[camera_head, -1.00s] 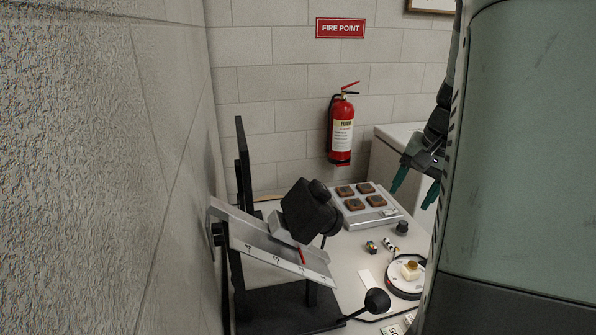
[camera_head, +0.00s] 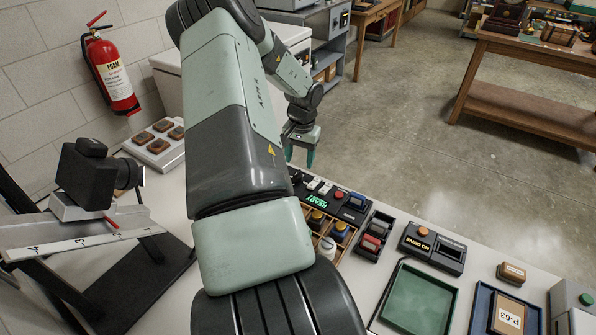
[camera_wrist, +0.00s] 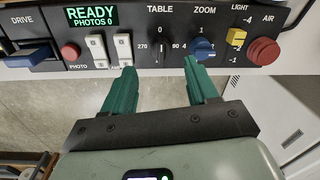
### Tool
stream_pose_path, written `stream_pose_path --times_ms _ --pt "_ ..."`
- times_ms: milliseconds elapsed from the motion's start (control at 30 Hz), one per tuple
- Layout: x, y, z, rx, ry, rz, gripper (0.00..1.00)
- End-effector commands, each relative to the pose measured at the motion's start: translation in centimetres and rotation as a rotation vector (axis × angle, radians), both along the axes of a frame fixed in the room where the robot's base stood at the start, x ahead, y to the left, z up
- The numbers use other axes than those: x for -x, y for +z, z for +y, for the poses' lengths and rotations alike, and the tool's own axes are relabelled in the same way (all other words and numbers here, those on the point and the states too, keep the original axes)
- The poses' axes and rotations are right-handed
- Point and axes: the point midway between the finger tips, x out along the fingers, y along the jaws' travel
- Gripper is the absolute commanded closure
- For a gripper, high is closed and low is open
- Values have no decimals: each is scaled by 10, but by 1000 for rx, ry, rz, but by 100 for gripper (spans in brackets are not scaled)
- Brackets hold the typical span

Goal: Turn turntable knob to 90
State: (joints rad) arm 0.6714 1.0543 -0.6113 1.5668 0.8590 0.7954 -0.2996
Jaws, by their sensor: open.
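The control panel (camera_wrist: 225,64) fills the top of the wrist view. Its TABLE knob (camera_wrist: 160,53) is small and dark, with 0 above it and 270 at its left. The number at its right is hard to read. My gripper (camera_wrist: 161,73) is open and empty, its green fingers apart, tips just below the knob and on either side of it. I cannot tell whether they touch the panel. In the head view my gripper (camera_head: 299,155) hangs behind the panel (camera_head: 350,215). The turntable itself is out of sight now.
A green display (camera_wrist: 91,16) reads READY, PHOTOS 0. The camera rig (camera_head: 95,175) stands left; trays (camera_head: 420,300) lie right.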

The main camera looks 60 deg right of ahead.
Motion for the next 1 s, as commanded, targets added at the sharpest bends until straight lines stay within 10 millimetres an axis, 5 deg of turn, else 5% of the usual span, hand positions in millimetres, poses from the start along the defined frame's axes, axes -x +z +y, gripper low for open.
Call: stream_pose_path --times_ms 300,700,1000 --pt "-2 -51 1 -1 0 1 42" --pt "-4 -59 1 1 1 -1 42" --pt "-3 -59 1 1 0 -1 85"
